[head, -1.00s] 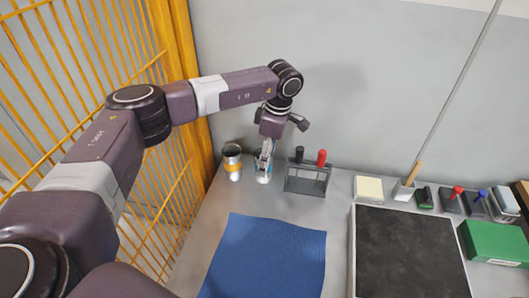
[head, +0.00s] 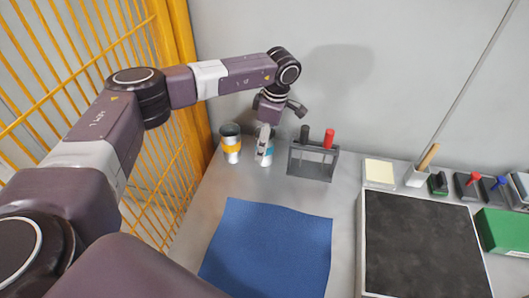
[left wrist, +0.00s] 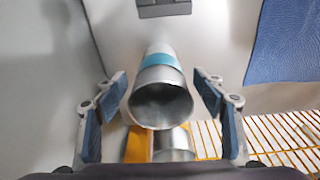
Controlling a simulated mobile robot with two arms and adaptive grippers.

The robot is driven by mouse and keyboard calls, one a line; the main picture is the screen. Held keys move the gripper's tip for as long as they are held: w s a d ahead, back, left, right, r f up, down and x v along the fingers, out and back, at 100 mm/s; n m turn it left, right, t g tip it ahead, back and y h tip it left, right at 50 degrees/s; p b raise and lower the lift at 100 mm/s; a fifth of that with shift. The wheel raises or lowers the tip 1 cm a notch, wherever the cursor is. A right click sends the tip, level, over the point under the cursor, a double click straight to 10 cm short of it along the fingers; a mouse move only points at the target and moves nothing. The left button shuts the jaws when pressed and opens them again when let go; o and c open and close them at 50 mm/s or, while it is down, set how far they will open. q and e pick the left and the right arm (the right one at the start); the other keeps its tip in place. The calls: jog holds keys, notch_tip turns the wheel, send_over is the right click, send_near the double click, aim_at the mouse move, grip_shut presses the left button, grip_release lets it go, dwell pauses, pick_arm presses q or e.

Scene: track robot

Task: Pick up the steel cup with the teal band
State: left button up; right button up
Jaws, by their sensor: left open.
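The steel cup with the teal band (head: 265,159) stands upright on the table near the back wall, partly hidden by my left gripper (head: 265,140). In the left wrist view the cup (left wrist: 160,92) shows its open mouth towards the camera, with the teal band beyond the rim. My left gripper (left wrist: 162,108) is open there, one finger on each side of the cup, with visible gaps to both sides. The fingers look near the cup's rim; their exact height is unclear. My right gripper is not seen.
A steel cup with an orange band (head: 231,145) stands close on the left. A grey rack (head: 313,162) with a black and a red handle is close on the right. A blue mat (head: 268,245) lies in front. The yellow fence (head: 160,60) borders the left.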

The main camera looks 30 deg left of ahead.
pick_arm(q)
jog(key=shift+a+f, duration=0.15)
jog(key=shift+f, duration=0.5)
jog(key=shift+r, duration=0.1)
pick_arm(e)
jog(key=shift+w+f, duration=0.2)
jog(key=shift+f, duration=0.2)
pick_arm(q)
jog(key=shift+c, duration=0.4)
jog(key=c, duration=1.2)
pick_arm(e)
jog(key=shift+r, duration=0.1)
